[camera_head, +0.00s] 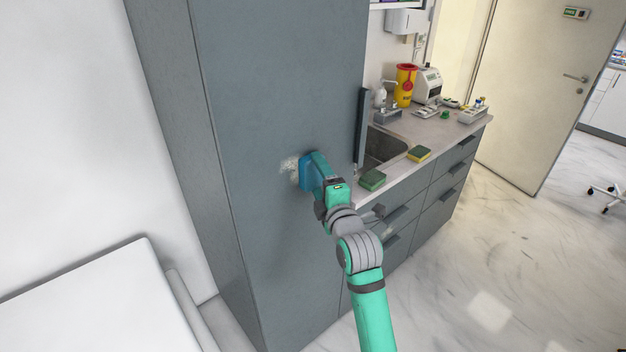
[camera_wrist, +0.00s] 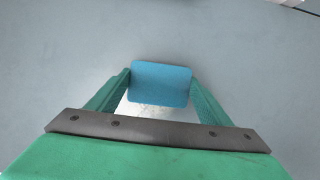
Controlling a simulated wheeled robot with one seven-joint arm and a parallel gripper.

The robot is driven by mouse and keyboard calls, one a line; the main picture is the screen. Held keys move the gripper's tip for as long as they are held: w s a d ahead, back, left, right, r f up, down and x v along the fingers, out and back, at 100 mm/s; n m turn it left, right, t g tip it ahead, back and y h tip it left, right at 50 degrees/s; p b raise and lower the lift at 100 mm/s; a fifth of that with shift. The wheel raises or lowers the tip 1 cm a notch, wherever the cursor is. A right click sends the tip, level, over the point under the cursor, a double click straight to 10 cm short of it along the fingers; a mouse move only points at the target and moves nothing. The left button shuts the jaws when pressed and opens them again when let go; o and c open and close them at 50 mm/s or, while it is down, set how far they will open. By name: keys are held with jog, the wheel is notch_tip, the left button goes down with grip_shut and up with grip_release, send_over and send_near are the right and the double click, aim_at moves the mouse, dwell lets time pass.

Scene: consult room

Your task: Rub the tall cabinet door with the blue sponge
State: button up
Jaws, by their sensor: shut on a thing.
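The tall cabinet door (camera_head: 270,80) is a flat grey-blue panel in the middle of the head view. It fills most of the wrist view (camera_wrist: 60,60). A whitish smudge (camera_head: 289,168) shows on it, just left of my gripper. My gripper (camera_head: 309,170) is at the door, shut on the blue sponge (camera_wrist: 160,82). In the wrist view the sponge sits between the two green fingers, with a pale patch (camera_wrist: 150,111) of the door just below it. The sponge appears to be against the door; the contact face itself is hidden.
Right of the cabinet, a counter (camera_head: 400,170) holds a sink (camera_head: 385,148), a green sponge (camera_head: 372,180), a yellow-green sponge (camera_head: 418,153), a yellow bin (camera_head: 404,86) and a white device (camera_head: 428,84). A white couch (camera_head: 90,300) stands at lower left. Open floor lies at right.

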jog(key=shift+w+d, duration=0.7)
jog(key=shift+d, duration=0.15)
jog(key=shift+a, duration=0.15)
jog(key=shift+s+a, duration=0.45)
jog(key=shift+a, duration=0.05)
jog(key=shift+s+a, duration=1)
jog(key=shift+a, duration=0.2)
jog(key=shift+s+a, duration=0.95)
jog(key=shift+a, duration=0.25)
jog(key=shift+s+a, duration=0.5)
jog(key=shift+a, duration=0.3)
jog(key=shift+s+a, duration=0.5)
jog(key=shift+a, duration=0.3)
jog(key=shift+r, duration=1.45)
jog(key=w+d, duration=0.6)
jog(key=d, duration=0.3)
jog(key=shift+w+d, duration=0.2)
jog(key=shift+w, duration=0.2)
